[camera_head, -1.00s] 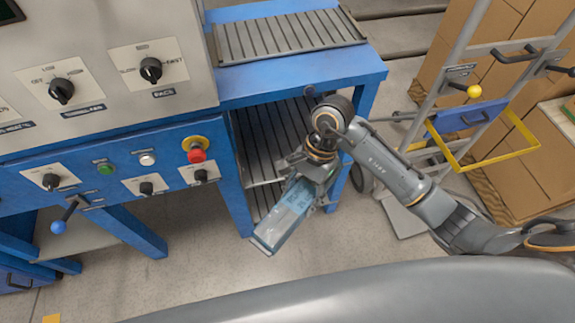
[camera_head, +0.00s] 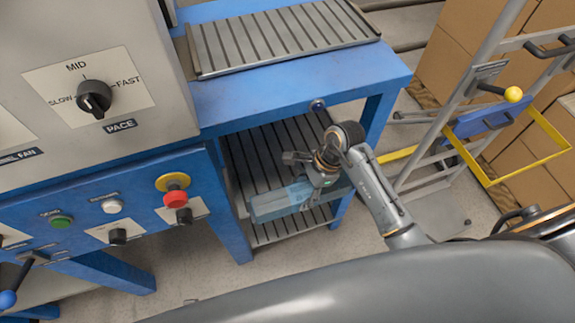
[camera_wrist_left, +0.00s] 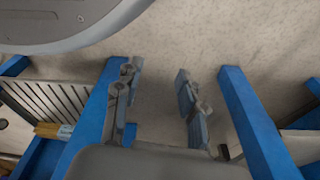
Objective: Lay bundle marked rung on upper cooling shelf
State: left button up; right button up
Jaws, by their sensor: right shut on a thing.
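My right gripper (camera_head: 312,188) is shut on a long bundle in pale blue, see-through wrap (camera_head: 275,203). The bundle lies roughly level across the front of the blue frame; any marking on it is too small to read. Behind and above it in the picture is a slatted grey shelf (camera_head: 262,150) under the blue top. Another slatted shelf (camera_head: 290,228) shows lower down, partly hidden by the bundle. I cannot tell whether the bundle touches either shelf. My left gripper (camera_wrist_left: 158,82) is open and empty in the left wrist view, above the floor.
A ribbed tray (camera_head: 280,38) lies on the blue top (camera_head: 300,82). A control panel with knobs and a red button (camera_head: 175,199) stands at left. A hand truck with a yellow frame (camera_head: 515,170) and cardboard boxes (camera_head: 450,60) are at right. Blue legs (camera_wrist_left: 255,125) flank my left gripper.

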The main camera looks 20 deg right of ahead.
jog(key=b, duration=0.1)
send_near(281, 177)
jog(key=shift+s+a+f, duration=0.35)
jog(key=shift+s+a, duration=0.4)
jog(key=shift+s, duration=0.05)
jog(key=shift+w, duration=0.5)
jog(key=shift+w+f, duration=0.15)
jog(key=shift+w, duration=0.15)
notch_tip(281, 177, down, 3)
jog(key=shift+r+b, duration=0.2)
jog(key=shift+b, duration=0.3)
pick_arm(q)
jog(key=w+r, duration=0.3)
jog(key=r, duration=0.3)
jog(key=shift+w+d+r+t, duration=0.15)
jog(key=shift+w+d+t, duration=0.15)
jog(key=shift+w, duration=0.1)
pick_arm(e)
jog(key=shift+f, duration=0.25)
pick_arm(q)
jog(key=shift+r, duration=0.15)
pick_arm(e)
jog(key=o, duration=1.6)
jog(key=shift+s+f, duration=0.1)
pick_arm(q)
jog(key=shift+w+r, duration=0.1)
